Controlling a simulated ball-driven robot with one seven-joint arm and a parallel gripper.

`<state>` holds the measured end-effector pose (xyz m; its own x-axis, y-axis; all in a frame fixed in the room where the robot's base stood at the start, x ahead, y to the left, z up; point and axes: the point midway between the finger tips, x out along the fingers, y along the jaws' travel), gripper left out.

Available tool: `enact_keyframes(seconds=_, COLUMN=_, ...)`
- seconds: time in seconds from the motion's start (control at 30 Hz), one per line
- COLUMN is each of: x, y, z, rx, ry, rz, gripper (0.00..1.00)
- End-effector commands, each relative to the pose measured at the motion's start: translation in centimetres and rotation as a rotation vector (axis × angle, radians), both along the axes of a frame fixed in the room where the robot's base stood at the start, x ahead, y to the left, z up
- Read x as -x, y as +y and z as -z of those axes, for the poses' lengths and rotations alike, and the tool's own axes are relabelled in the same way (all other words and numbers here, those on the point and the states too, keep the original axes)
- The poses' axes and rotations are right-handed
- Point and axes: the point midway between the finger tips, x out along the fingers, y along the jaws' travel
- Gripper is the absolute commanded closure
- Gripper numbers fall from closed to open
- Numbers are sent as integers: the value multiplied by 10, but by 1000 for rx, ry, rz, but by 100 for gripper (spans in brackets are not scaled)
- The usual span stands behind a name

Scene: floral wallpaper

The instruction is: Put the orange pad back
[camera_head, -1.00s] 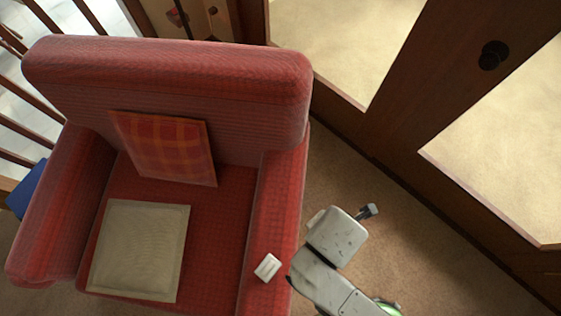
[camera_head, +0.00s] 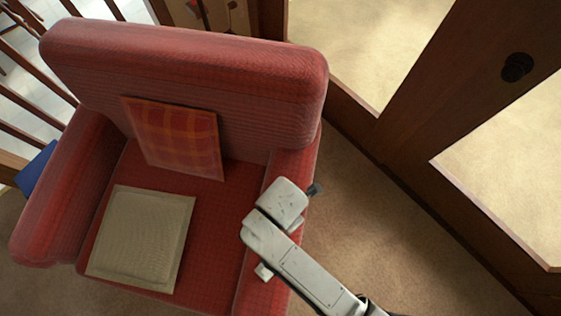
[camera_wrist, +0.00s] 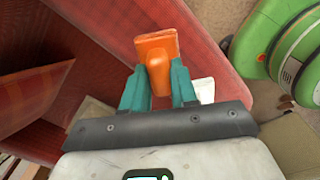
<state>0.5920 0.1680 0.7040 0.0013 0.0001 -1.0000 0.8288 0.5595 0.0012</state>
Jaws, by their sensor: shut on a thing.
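An orange pad (camera_wrist: 157,58), small and blocky, is held between the teal fingers of my gripper (camera_wrist: 159,78) in the wrist view. My gripper is shut on it, with the pad's wide flat end beyond the fingertips. In the head view my arm's end is above the armchair's right armrest. The fingers and the pad are hidden there behind my wrist.
The red armchair (camera_head: 190,65) holds a plaid orange-red cushion (camera_head: 173,137) against its back and a beige cushion (camera_head: 142,238) on its seat. A small white item (camera_head: 264,271) is on the right armrest, partly behind my arm. Brown carpet (camera_head: 400,260) lies clear toward the glazed doors.

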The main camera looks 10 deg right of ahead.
Motion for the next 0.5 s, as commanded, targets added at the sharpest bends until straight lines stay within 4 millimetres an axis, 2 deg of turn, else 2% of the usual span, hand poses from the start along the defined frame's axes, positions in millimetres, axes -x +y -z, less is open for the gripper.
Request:
enact_keyframes(seconds=0.27, x=-15, y=7, z=20, rx=0, ry=0, rz=0, gripper=97)
enact_keyframes(seconds=0.4, x=-13, y=6, z=41, rx=2, ry=2, rz=0, gripper=97)
enact_keyframes(seconds=0.5, x=-13, y=6, z=47, rx=0, ry=0, rz=0, gripper=97)
